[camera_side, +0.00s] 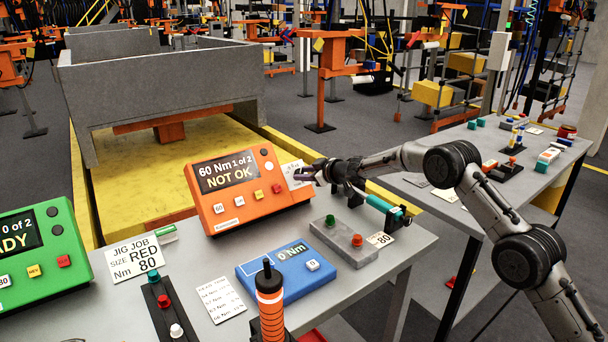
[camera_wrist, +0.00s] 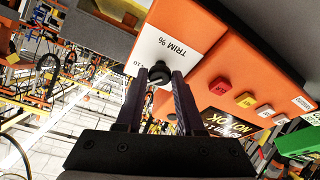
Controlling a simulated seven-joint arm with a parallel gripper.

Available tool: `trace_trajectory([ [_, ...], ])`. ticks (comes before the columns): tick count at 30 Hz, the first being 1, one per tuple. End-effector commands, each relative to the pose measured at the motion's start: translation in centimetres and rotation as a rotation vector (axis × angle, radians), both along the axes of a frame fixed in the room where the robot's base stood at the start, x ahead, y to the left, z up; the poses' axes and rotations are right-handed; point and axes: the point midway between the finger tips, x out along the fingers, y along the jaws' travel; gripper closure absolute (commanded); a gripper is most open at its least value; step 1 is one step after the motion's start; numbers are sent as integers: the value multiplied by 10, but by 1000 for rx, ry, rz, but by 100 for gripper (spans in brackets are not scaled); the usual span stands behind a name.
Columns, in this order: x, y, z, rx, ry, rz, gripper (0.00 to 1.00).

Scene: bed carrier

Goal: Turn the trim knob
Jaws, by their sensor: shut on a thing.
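The trim knob (camera_wrist: 160,74) is a small black knob on the side of the orange box, beside a white label reading "TRIM %". My gripper (camera_wrist: 160,88) is shut on the knob, with a dark finger on each side of it in the wrist view. In the side view my gripper (camera_side: 305,174) is at the right side of the orange box (camera_side: 250,208), where the knob itself is hidden. The box's screen (camera_side: 228,172) reads "60 Nm 1 of 2 NOT OK".
A green box (camera_side: 40,262) stands at the left. A blue box (camera_side: 285,271) and a grey box with green and red buttons (camera_side: 345,252) sit in front. A teal-handled tool (camera_side: 381,204) lies close to my gripper. An orange-banded tool (camera_side: 270,305) stands at the front.

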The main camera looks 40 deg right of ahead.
Motion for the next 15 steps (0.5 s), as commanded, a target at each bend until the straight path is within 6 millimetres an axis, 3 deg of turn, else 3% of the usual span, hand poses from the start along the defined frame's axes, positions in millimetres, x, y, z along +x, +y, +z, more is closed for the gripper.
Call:
trace_trajectory([
  [15,1,-3,2,-346,-1,272,100],
])
